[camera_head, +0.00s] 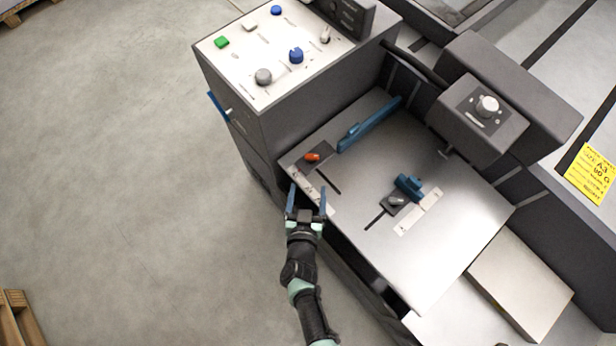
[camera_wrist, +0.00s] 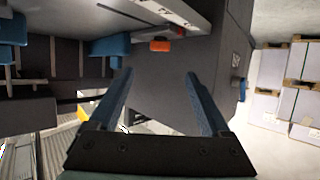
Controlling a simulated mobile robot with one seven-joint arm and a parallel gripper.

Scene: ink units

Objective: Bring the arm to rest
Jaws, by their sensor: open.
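My gripper (camera_head: 307,190) is open, with its two blue fingers apart and nothing between them. In the head view it is at the front left corner of the machine's metal table (camera_head: 425,265), close to the orange knob (camera_head: 312,157). I cannot tell whether it touches the table edge. My black and green arm reaches up to it from the bottom of the picture. The wrist view shows both fingers of my gripper (camera_wrist: 158,90) spread, with the orange knob (camera_wrist: 160,45) beyond them, a little above the gap.
A control panel (camera_head: 235,60) with green and blue buttons stands at the upper left of the table. A blue guide (camera_head: 368,125) and a blue clamp (camera_head: 409,186) sit on the table. Stacked boxes (camera_wrist: 292,95) show at right in the wrist view.

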